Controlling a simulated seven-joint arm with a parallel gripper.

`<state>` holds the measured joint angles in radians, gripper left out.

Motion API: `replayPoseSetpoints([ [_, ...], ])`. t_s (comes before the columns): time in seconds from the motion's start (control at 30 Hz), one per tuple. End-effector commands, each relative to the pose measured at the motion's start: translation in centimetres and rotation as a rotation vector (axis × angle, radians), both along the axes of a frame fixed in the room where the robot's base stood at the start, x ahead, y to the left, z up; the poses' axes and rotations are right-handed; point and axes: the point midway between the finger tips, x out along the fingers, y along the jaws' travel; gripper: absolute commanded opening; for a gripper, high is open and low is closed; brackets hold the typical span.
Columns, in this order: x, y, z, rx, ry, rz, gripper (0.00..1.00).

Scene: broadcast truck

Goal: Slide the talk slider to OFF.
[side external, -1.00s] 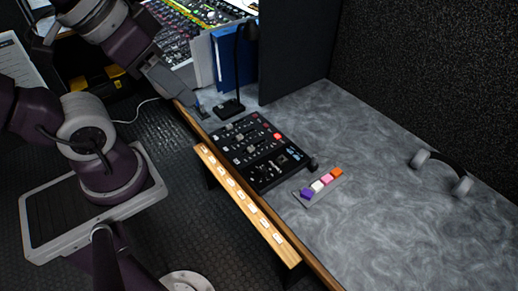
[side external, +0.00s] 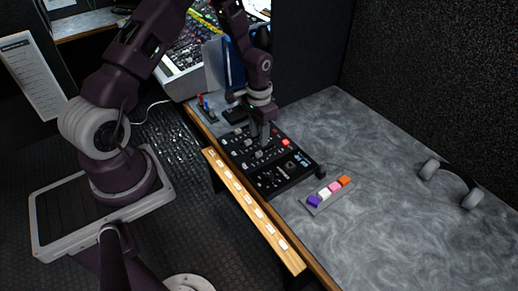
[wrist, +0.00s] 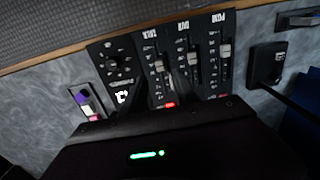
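The black control panel (side external: 284,176) lies on the grey desk. In the wrist view it appears upside down, with several slider tracks and white lettering. My gripper (side external: 260,138) points down over the far half of the panel. Contact with a cap cannot be made out.
A strip with purple, white, pink and orange blocks (side external: 329,192) lies right of the panel. A black lamp base (side external: 235,115) and blue binders (side external: 235,65) stand behind. A wooden rail (side external: 255,212) runs along the front edge. The desk's right side is mostly clear.

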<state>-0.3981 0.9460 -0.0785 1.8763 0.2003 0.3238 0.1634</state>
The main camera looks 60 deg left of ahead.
Motion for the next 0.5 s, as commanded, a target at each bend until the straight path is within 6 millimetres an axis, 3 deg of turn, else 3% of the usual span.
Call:
replayPoseSetpoints([
  [0.3, -0.1, -0.1, -5.7, -0.002, 0.005, 0.001, 0.36],
  [0.5, -0.1, 0.0, -7.0, -0.001, 0.003, 0.001, 0.36],
])
